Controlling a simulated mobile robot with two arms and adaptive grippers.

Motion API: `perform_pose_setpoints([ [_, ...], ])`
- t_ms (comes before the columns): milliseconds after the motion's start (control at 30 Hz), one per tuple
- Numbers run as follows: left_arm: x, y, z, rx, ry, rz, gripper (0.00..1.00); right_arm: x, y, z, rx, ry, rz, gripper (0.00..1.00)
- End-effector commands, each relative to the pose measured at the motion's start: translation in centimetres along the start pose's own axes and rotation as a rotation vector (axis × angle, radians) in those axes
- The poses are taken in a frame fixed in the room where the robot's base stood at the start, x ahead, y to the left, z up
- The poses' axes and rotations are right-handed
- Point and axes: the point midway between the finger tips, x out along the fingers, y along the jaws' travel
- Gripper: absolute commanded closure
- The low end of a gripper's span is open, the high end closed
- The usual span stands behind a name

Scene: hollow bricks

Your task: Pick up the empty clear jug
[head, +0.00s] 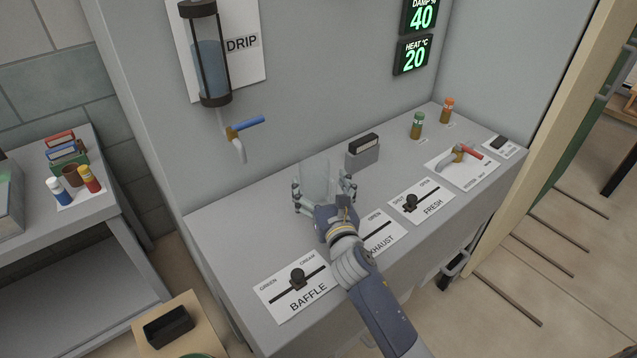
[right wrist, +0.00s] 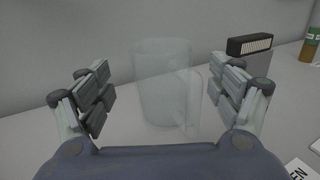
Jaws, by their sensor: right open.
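The clear jug (head: 316,178) stands upright on the grey counter, near the back wall. It looks empty and see-through. In the right wrist view the jug (right wrist: 163,85) stands ahead with its handle on the right side. My right gripper (head: 324,192) is open, with its fingers on either side of the jug. In the wrist view the fingers (right wrist: 160,95) are spread wide with gaps to the jug on both sides. My left gripper is not in view.
The counter (head: 215,225) holds a BAFFLE slider (head: 297,277), a FRESH slider (head: 411,203), a grey box with a black top (head: 363,152), a red-handled tap (head: 460,154), and green (head: 417,126) and orange-capped (head: 446,111) bottles. A blue-handled tap (head: 240,135) juts from the wall above.

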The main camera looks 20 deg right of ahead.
Motion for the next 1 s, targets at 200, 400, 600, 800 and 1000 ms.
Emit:
perform_pose_setpoints([
  [200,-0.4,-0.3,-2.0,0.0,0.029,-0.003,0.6,2.0,0.0,0.0,0.003,-0.001,-0.001,0.15],
  [400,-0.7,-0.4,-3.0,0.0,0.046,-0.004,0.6,4.3,-0.1,-0.2,0.002,-0.001,-0.001,0.15],
  [600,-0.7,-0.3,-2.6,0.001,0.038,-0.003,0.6,5.2,-0.1,-0.4,0.001,0.0,0.0,0.15],
  [800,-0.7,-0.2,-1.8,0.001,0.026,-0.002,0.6,5.2,-0.1,-0.4,0.001,0.0,0.0,0.17],
  [1000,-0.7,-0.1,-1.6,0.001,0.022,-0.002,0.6,5.2,-0.1,-0.4,0.001,0.0,0.0,0.63],
])
